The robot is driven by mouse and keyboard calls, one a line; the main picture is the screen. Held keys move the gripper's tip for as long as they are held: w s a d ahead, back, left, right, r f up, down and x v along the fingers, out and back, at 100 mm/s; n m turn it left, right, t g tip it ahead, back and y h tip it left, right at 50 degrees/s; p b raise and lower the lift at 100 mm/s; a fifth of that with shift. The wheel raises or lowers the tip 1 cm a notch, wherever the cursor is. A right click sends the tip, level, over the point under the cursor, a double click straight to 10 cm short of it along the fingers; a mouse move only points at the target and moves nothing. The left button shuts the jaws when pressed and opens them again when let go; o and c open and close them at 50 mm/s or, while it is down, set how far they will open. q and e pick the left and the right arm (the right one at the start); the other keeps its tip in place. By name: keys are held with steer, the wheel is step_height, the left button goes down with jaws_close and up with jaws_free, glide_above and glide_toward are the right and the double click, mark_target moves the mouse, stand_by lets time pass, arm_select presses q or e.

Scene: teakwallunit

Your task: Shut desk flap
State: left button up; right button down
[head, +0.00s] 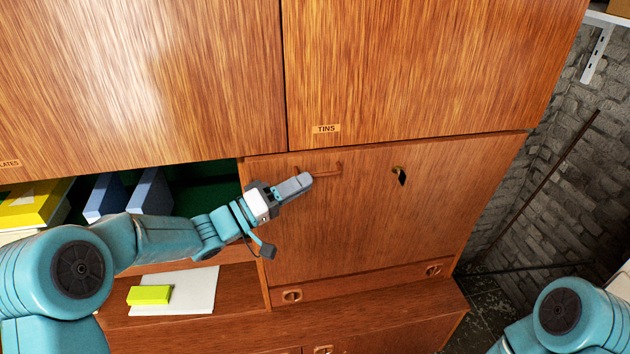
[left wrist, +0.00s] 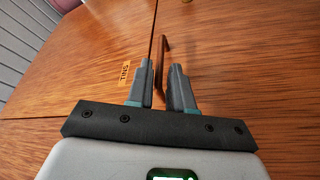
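The desk flap (head: 370,230) is a teak panel under the door marked TINS. It stands upright and looks flush, or nearly flush, with the wall unit. Its bar handle (head: 328,172) is near its top left, with a key (head: 400,175) to the right. My left gripper (head: 304,180) is at the handle's left end. In the left wrist view its fingers (left wrist: 160,88) are apart, with the handle (left wrist: 161,60) in line with the gap between them. I cannot tell whether either finger touches it. My right gripper is out of view.
Left of the flap is an open shelf with blue files (head: 152,192) and a yellow box (head: 35,203). A yellow-green block (head: 149,295) and white sheet (head: 200,290) lie below. A drawer (head: 350,287) is under the flap. A stone wall (head: 565,180) stands right.

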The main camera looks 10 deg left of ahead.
arm_select(q)
steer(key=b+v, duration=0.2)
steer(key=v, duration=0.9)
steer(key=shift+s+a, duration=0.2)
steer(key=shift+s, duration=0.05)
steer(key=shift+f, duration=0.1)
